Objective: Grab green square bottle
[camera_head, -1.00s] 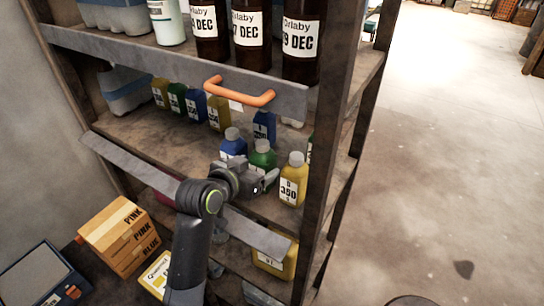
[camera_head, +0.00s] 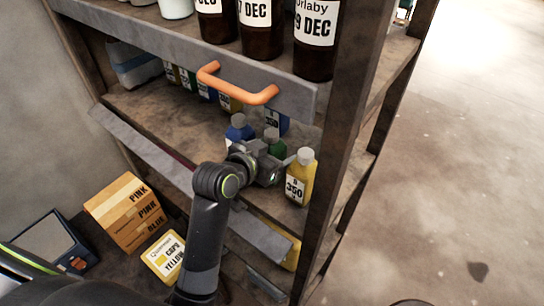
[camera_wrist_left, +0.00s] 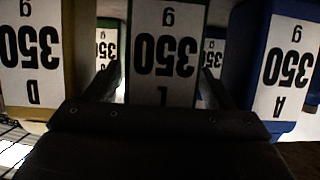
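A green square bottle (camera_head: 275,143) with a grey cap stands on the middle shelf. My left gripper (camera_head: 274,168) is in front of it and hides its lower part. In the left wrist view, which looks upside down, the green bottle (camera_wrist_left: 166,55) with a white 350 label is centred between the two fingers of my left gripper (camera_wrist_left: 163,88). The fingers are apart, one towards each side of the bottle; I see no clear contact. A blue bottle (camera_head: 238,132) stands to its left and a yellow bottle (camera_head: 300,178) to its right. My right gripper is not in view.
An orange handle (camera_head: 236,88) juts out from the board above the shelf. A wooden post (camera_head: 345,130) stands to the right. More bottles, including another green one (camera_head: 187,78), stand at the back left. A cardboard box (camera_head: 125,212) sits below left.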

